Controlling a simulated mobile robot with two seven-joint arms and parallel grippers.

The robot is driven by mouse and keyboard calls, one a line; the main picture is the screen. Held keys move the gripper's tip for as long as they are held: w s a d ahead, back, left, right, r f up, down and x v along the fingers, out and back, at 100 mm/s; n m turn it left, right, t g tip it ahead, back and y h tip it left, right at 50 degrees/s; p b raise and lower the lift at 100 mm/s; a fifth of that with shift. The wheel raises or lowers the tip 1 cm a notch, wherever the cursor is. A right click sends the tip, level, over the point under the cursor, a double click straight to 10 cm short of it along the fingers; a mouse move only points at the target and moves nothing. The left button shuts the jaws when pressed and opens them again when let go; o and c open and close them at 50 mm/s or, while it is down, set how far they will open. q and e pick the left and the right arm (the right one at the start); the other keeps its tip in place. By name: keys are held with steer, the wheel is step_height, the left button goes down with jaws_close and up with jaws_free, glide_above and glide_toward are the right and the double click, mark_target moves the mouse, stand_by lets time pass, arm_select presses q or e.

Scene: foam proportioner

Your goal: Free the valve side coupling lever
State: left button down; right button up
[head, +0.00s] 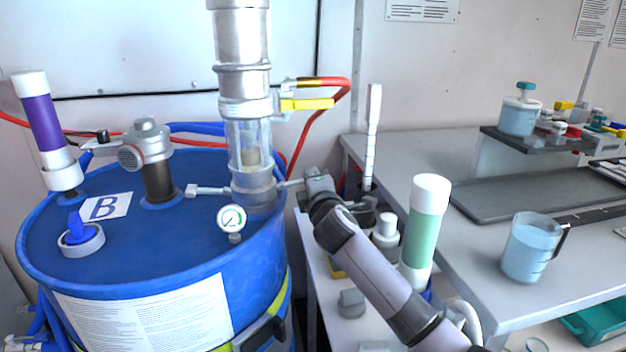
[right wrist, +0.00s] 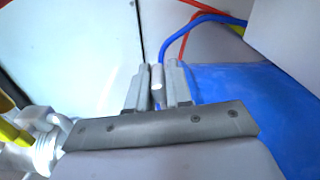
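A clear and metal column (head: 250,155) stands on a blue drum (head: 225,275). At its base coupling, one metal lever (head: 208,191) sticks out to the left and another (head: 290,184) to the right. Which one the task calls valve side I cannot tell. My right gripper (head: 306,182) is at the end of the right-hand lever. In the right wrist view a light lever end (right wrist: 157,78) sits between the two fingers (right wrist: 157,90), with narrow gaps beside it. A yellow-handled valve (head: 305,104) is higher on the column. My left gripper is not in view.
On the drum stand a pressure gauge (head: 232,219), a metal fitting (head: 148,158), a purple cylinder (head: 41,120) and a blue cap (head: 79,236). A red hose (head: 345,95) loops behind my gripper. A green cylinder (head: 425,225) and a bench (head: 400,160) stand right, close to my right arm.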

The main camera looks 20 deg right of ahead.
steer(key=shift+s+f, duration=0.1)
steer(key=shift+s, duration=0.05)
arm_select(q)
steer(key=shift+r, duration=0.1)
arm_select(e)
steer(key=s+a, duration=0.1)
steer(key=s, duration=0.5)
steer(key=shift+s+a, duration=0.25)
steer(key=shift+s, duration=0.15)
stand_by(0.4)
